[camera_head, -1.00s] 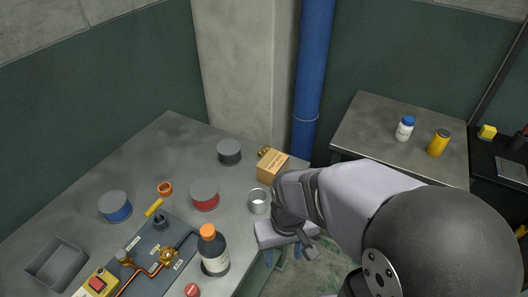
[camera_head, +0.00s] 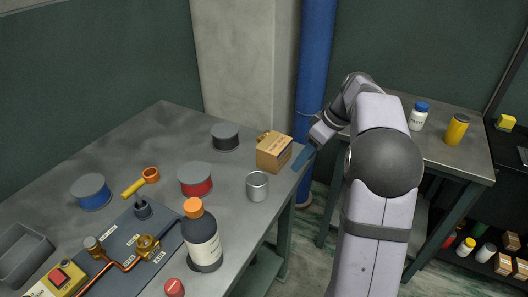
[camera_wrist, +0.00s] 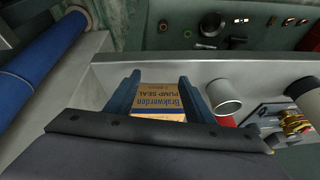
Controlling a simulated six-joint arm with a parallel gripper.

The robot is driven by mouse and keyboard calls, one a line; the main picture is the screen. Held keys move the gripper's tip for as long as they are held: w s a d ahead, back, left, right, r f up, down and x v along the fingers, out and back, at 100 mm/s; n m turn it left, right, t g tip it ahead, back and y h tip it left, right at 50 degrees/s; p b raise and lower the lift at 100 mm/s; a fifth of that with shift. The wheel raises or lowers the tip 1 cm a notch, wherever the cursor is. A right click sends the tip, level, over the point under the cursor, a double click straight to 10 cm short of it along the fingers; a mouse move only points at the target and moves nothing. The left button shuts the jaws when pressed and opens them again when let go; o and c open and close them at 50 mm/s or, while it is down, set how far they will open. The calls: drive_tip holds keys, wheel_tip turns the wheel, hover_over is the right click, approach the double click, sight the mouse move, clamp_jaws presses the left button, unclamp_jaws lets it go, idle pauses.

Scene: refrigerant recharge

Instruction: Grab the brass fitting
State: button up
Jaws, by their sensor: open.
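A small brass fitting (camera_head: 263,137) shows at the back left of a cardboard box (camera_head: 273,153), which partly hides it. The box stands near the right edge of the grey bench. My gripper (camera_head: 303,158) is just right of the box, with its blue fingers toward it. In the wrist view my gripper (camera_wrist: 159,76) is open, and the box (camera_wrist: 160,98), labelled "PUMP SEAL", appears between the fingers. I cannot tell whether they touch it. I cannot make out the small fitting in the wrist view.
A metal cup (camera_head: 257,187) stands in front of the box. A dark grey tin (camera_head: 226,137) and a red tin (camera_head: 195,180) are to its left. A dark bottle (camera_head: 202,240) stands by a panel with a brass valve (camera_head: 147,246). A blue pipe (camera_head: 316,65) rises behind.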

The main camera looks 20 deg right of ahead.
sight(264, 137)
drive_tip(key=w+d+n+t+y, duration=0.1)
drive_tip(key=w, duration=0.3)
drive_tip(key=w+d+r+n+t+y, duration=0.1)
drive_tip(key=w+t, duration=0.1)
drive_tip(key=w, duration=0.2)
drive_tip(key=w+d+r+t+y, duration=0.1)
drive_tip(key=w+y, duration=0.1)
drive_tip(key=w, duration=0.2)
drive_tip(key=shift+d+r+n+t, duration=0.2)
drive_tip(key=shift+n+t, duration=0.2)
drive_tip(key=f+y+b, duration=0.1)
drive_tip(key=w+a+f+y+b, duration=0.1)
drive_tip(key=f, duration=0.1)
drive_tip(key=f+t+y+b, duration=0.1)
drive_tip(key=y, duration=0.1)
drive_tip(key=shift+w+a+f+n, duration=0.15)
drive_tip(key=shift+w+f+n, duration=0.15)
drive_tip(key=shift+w+f, duration=0.1)
drive_tip(key=shift+s+a+f+n+y+b, duration=0.15)
drive_tip(key=shift+s+f+n+y+b, duration=0.15)
drive_tip(key=shift+f+y+b, duration=0.55)
drive_tip(key=shift+r+y, duration=0.2)
drive_tip(key=shift+y, duration=0.05)
drive_tip(key=shift+p+x, duration=1.05)
drive_tip(key=shift+x, duration=2.65)
drive_tip(key=shift+r, duration=0.1)
drive_tip(key=shift+c, duration=0.2)
drive_tip(key=c, duration=0.6)
